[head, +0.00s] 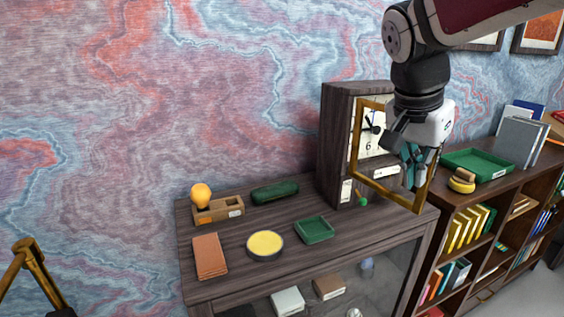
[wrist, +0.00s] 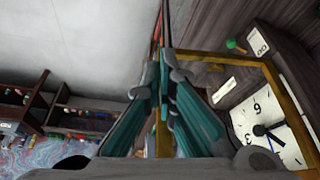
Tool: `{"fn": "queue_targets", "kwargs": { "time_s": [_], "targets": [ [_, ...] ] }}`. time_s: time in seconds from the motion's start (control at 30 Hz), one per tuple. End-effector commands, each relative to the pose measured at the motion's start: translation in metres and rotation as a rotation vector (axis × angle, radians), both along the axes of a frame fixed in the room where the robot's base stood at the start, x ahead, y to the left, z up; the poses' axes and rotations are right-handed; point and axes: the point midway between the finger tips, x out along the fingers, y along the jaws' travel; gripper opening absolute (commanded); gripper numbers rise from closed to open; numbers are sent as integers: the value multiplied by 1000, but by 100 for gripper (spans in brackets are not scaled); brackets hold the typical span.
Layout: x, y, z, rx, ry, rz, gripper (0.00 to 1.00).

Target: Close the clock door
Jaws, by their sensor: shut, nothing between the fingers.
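The clock (head: 335,130) is a dark wooden case standing at the right end of the desk. Its white face (head: 373,140) with black hands is partly hidden by my gripper and the door. The clock door (head: 385,195) is a gold frame that stands open, swung out from the case. My gripper (head: 411,182) is shut and empty, in front of the clock at the door's outer side. In the wrist view the closed fingers (wrist: 166,52) overlap the gold door frame (wrist: 215,57); I cannot tell whether they touch it. The clock face (wrist: 268,125) shows at lower right there.
A green-headed knob (head: 362,200) is low by the clock. A green tray (head: 314,230), yellow round dish (head: 265,245), brown book (head: 210,256), wooden block with an orange bulb (head: 218,209) and green case (head: 275,191) lie left. A bookshelf (head: 450,212) stands right.

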Motion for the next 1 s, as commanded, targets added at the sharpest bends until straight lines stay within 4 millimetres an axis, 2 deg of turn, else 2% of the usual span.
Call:
{"fn": "queue_targets", "kwargs": {
  "time_s": [0.13,0.33,0.47,0.63,1.0],
  "targets": [
    [5,-31,2,2,2,134,0],
    [24,-68,0,3,1,320,0],
    [41,-90,-1,1,2,316,0],
    [65,-116,-1,1,1,327,0],
    [128,-157,-2,3,0,685,0]
  ]
}}
